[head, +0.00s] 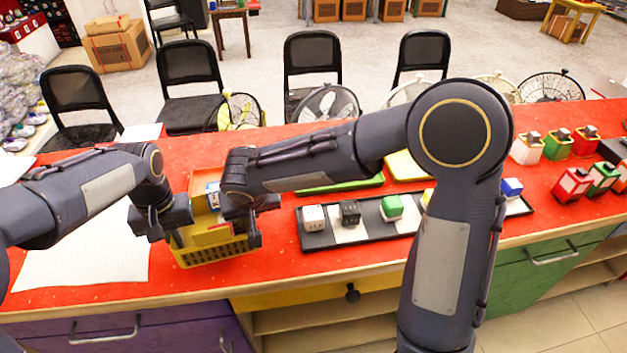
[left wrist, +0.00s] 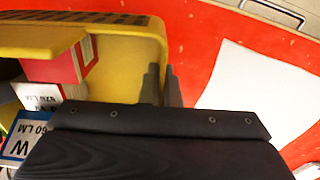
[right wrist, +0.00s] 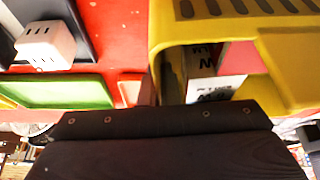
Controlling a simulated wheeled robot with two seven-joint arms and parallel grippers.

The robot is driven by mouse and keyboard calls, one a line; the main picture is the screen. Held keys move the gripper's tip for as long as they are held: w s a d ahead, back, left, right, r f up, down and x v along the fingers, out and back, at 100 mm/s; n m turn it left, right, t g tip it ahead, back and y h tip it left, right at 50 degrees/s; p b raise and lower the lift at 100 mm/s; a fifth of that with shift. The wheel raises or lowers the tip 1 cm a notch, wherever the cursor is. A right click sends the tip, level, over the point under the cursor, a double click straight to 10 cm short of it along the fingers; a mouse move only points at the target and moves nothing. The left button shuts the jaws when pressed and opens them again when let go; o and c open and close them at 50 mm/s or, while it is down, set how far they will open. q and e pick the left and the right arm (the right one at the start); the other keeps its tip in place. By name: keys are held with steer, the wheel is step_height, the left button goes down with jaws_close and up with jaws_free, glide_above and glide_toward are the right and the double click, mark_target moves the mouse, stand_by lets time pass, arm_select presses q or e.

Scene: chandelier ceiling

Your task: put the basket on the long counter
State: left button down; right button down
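The yellow basket (head: 213,250) is at the red-topped long counter (head: 290,262), near its front edge; I cannot tell whether it touches the top. It holds boxes, including a red one and labelled white-and-blue ones. My left gripper (head: 165,230) is at the basket's left side. In the left wrist view, its two fingers (left wrist: 161,85) are close together with the yellow wall (left wrist: 125,85) between them. My right gripper (head: 250,222) is at the basket's right side. In the right wrist view, the basket rim (right wrist: 156,60) is beside a dark finger; the other finger is hidden.
White sheets (head: 85,255) lie on the counter to the left. A black tray (head: 345,235) with small cube-shaped items lies right of the basket, with a green tray (head: 345,183) behind it. Several small coloured items stand farther right. Black chairs (head: 310,62) and fans stand behind the counter.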

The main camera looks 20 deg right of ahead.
arm_select(q)
steer(key=shift+f, duration=0.15)
arm_select(e)
steer(key=shift+f, duration=0.15)
